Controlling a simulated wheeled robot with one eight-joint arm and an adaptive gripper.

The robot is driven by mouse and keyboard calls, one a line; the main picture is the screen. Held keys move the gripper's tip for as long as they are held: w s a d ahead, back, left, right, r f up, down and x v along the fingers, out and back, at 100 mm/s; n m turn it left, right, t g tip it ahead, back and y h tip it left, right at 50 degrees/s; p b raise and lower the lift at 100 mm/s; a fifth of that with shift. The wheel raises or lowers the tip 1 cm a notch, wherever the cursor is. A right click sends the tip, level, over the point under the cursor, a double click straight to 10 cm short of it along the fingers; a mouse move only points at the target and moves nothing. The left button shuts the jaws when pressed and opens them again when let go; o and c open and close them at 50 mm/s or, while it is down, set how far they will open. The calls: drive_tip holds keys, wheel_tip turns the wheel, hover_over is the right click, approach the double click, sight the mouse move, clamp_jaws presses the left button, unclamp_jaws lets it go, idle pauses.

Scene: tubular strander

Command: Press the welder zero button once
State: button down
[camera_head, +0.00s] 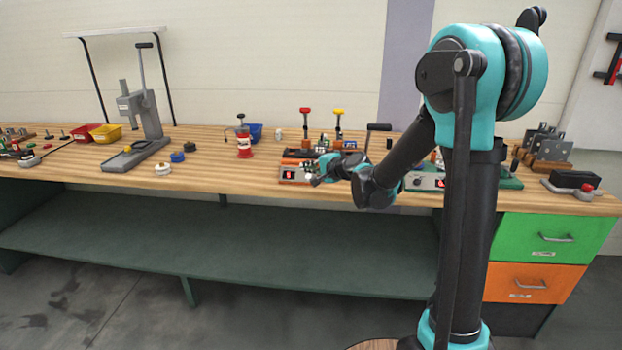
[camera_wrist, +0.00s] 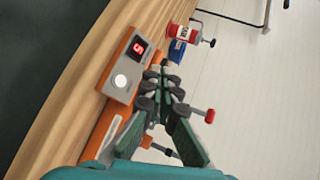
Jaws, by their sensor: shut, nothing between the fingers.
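In the wrist view a grey panel on an orange unit (camera_wrist: 108,125) carries a lit red digit display (camera_wrist: 139,48) and a round white button (camera_wrist: 120,81). I take this as the welder zero button, though no label is readable. The panel also shows in the head view, with its display (camera_head: 289,174) at the front of the bench and the button (camera_head: 308,176) beside it. My gripper (camera_wrist: 162,88) is shut and empty. In the wrist view its fingertips appear to the right of the button, apart from it in the picture; the depth gap is unclear.
A second unit with a red display (camera_head: 440,183) sits to the right, partly behind my arm. Red- and yellow-topped upright tools (camera_head: 305,120) stand behind the orange unit. Bench front (camera_head: 225,180) is clear.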

drive_tip(key=shift+w+d+f, duration=0.1)
drive_tip(key=shift+w+f, duration=3)
drive_tip(key=shift+f, duration=0.05)
drive_tip(key=shift+w, duration=0.1)
drive_tip(key=shift+w+f, duration=0.2)
drive_tip(key=shift+f, duration=0.05)
drive_tip(key=shift+w+f, duration=0.25)
drive_tip(key=shift+f, duration=0.05)
drive_tip(key=shift+r, duration=0.1)
idle(0.4)
drive_tip(key=shift+s+r, duration=0.5)
drive_tip(key=shift+s, duration=0.05)
drive_tip(key=shift+s+r, duration=1.8)
